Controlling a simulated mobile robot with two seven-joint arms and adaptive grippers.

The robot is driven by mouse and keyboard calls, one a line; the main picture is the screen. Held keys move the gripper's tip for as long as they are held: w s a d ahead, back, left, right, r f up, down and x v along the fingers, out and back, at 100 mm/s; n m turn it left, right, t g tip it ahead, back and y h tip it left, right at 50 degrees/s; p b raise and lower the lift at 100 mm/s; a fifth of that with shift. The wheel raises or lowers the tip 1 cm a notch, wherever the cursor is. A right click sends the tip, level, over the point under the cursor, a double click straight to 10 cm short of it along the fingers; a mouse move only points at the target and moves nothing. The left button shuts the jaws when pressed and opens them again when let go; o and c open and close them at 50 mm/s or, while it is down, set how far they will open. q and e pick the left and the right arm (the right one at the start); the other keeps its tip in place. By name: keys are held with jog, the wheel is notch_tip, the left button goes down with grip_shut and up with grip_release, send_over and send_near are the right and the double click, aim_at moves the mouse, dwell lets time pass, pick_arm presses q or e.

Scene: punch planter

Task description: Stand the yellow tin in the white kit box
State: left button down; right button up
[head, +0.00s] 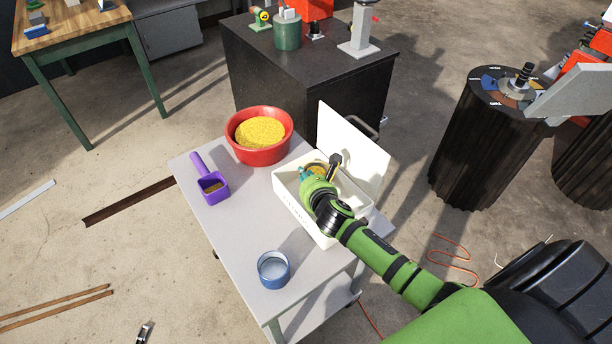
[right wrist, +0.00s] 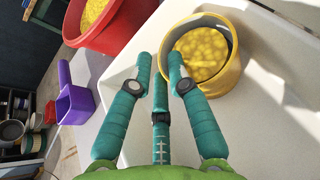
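The yellow tin (right wrist: 232,76), filled with yellow grains, stands upright inside the white kit box (head: 304,216); the box also shows in the right wrist view (right wrist: 268,125). In the head view the tin (head: 317,168) is mostly hidden behind my right gripper (head: 306,175). In the right wrist view my right gripper (right wrist: 160,68) has its teal fingers apart, with nothing between them. They are beside the tin, and one fingertip overlaps its left edge in the picture; I cannot tell whether it touches. My left gripper is not in view.
A red bowl of yellow grains (head: 270,155), a purple scoop (head: 212,192) and a blue cup (head: 273,281) stand on the grey table (head: 232,232). The box's raised white lid (head: 352,140) is at its back right. A black cabinet (head: 290,75) stands behind.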

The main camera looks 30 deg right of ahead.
jog(key=shift+r, duration=0.1)
jog(key=p+v, duration=0.1)
jog(key=v, duration=1.1)
